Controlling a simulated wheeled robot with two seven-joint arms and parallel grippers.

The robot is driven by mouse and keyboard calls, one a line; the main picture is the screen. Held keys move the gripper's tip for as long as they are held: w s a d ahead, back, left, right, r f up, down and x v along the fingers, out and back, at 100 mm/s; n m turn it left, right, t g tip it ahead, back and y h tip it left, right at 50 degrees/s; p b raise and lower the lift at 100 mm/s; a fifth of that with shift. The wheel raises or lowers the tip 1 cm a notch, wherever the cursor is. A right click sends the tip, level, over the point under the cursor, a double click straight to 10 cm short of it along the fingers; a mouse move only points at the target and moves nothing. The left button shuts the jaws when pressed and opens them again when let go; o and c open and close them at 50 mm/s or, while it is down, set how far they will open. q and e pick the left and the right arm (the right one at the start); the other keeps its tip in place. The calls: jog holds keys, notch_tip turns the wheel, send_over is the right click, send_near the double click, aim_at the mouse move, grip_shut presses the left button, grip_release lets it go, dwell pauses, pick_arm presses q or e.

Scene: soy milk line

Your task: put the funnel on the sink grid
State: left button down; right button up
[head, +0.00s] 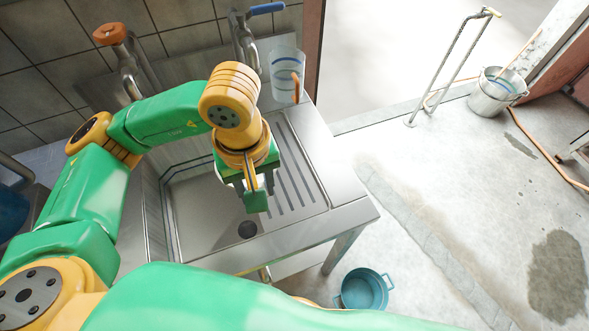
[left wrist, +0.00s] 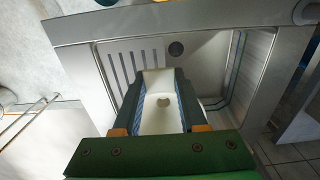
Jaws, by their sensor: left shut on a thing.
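My left gripper (head: 255,193) is above the metal sink (head: 205,205), close to the left edge of the slotted sink grid (head: 315,181). In the left wrist view, its two fingers are shut on the cream-white funnel (left wrist: 160,118), which shows a round hole in its middle. The funnel is held between the fingers; in the head view it is mostly hidden by the gripper. The grid's slots also show in the left wrist view (left wrist: 128,66), beyond and to the left of the funnel. My right gripper is not in view.
A clear jug (head: 285,72) with blue bands stands at the grid's back end. Taps (head: 245,40) rise behind the sink. A teal basin (head: 364,290) is on the floor before the sink; a metal bucket (head: 494,95) stands far right. The grid looks bare.

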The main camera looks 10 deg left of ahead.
pick_arm(q)
jog(key=w+d+f, duration=0.1)
jog(key=w+f, duration=0.1)
jog(key=f, duration=0.1)
jog(key=w+d+f+p, duration=0.1)
jog(key=w+f, duration=0.2)
jog(key=f, duration=0.1)
jog(key=w+d+f+p, duration=0.1)
jog(key=w+f, duration=0.1)
jog(key=f, duration=0.1)
jog(key=shift+w+d+f, duration=0.15)
jog(key=shift+w+d, duration=0.05)
jog(key=shift+d, duration=0.15)
jog(key=shift+f, duration=0.1)
jog(key=shift+f+b, duration=0.15)
jog(key=shift+b, duration=0.15)
jog(key=shift+c, duration=2.3)
grip_release()
